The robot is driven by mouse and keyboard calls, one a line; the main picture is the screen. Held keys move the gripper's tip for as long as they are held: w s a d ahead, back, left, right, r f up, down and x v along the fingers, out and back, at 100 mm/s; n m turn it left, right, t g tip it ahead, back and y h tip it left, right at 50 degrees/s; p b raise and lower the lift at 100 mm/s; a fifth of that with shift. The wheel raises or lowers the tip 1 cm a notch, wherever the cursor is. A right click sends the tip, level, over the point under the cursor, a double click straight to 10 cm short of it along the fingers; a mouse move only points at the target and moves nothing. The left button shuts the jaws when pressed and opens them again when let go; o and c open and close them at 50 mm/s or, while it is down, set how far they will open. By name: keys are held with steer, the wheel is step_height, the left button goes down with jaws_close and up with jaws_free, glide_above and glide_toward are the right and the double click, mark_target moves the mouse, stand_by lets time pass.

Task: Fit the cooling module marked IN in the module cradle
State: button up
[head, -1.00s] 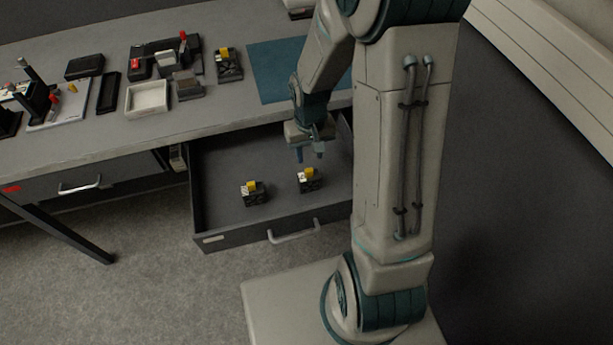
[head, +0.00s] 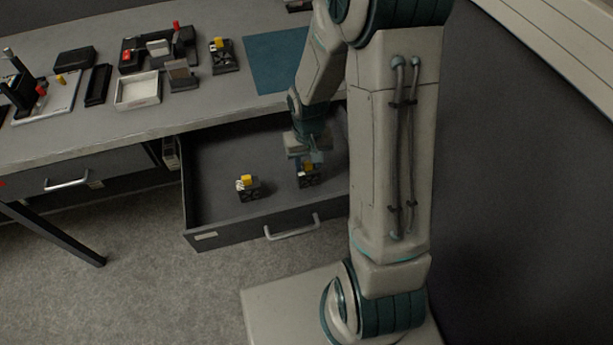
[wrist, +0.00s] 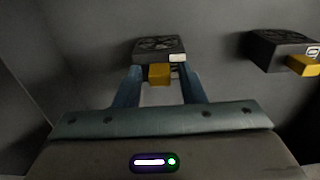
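Two dark cooling modules with yellow grip tabs sit in the open drawer (head: 222,215). My gripper (head: 306,160) is down at the right-hand module (head: 309,180). In the wrist view my gripper's fingers (wrist: 158,76) stand open on either side of that module's yellow tab, with gaps showing. This module (wrist: 158,46) has a fan grille and a pale label too small to read. The other module (head: 247,189) stands to the left; it also shows in the wrist view (wrist: 281,48), its label unreadable. A similar yellow-tabbed unit (head: 222,56) sits on the desk, possibly in the cradle.
The desk (head: 120,135) above the drawer carries a white tray (head: 137,89), a red-levered fixture (head: 153,50), a grey stand (head: 181,76) and a blue mat (head: 275,62). Drawer walls surround my gripper. The drawer floor's left part is clear.

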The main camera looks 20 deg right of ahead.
jaws_close()
steer(key=shift+r, duration=0.1)
steer(key=shift+r, duration=0.1)
steer(key=shift+r+p, duration=2)
steer(key=shift+r, duration=0.45)
steer(key=shift+r, duration=0.1)
steer(key=shift+r+p, duration=1.4)
steer(key=shift+r, duration=0.4)
